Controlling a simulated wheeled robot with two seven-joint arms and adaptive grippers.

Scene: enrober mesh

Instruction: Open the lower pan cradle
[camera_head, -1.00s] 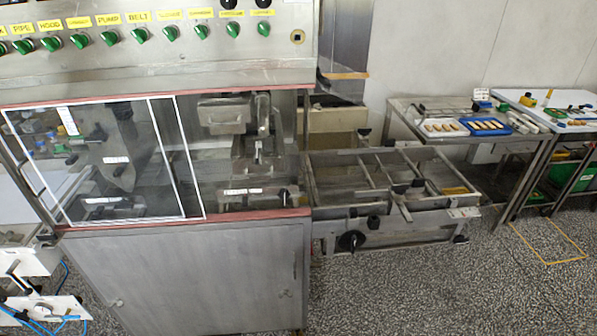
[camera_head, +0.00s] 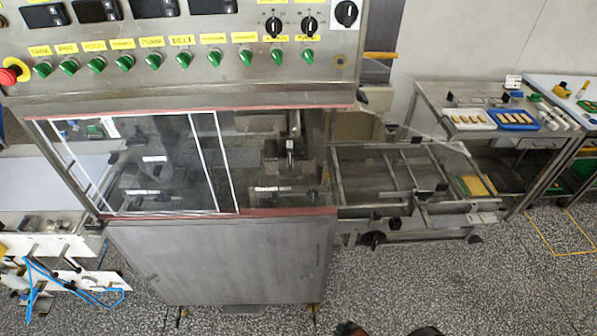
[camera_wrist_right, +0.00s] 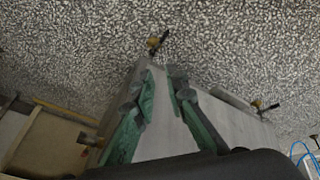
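The enrober machine has a steel cabinet (camera_head: 225,262) below a white-framed clear window (camera_head: 165,165). I cannot tell for certain which part is the lower pan cradle. A labelled low fitting (camera_head: 272,189) sits inside the open bay to the right of the window. My right gripper (camera_wrist_right: 163,74) has two green-padded fingers with their tips apart, and nothing shows between them. The cabinet (camera_wrist_right: 170,135) lies behind the fingers in the wrist view. Dark pieces at the bottom edge of the head view are too cut off to name. My left gripper is not in view.
A control panel (camera_head: 190,60) overhangs the bay. A slatted frame section (camera_head: 400,185) juts out on the right. Side tables with trays (camera_head: 515,118) stand beyond it. White equipment with blue hoses (camera_head: 65,280) is at the left. The speckled floor in front is mostly clear.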

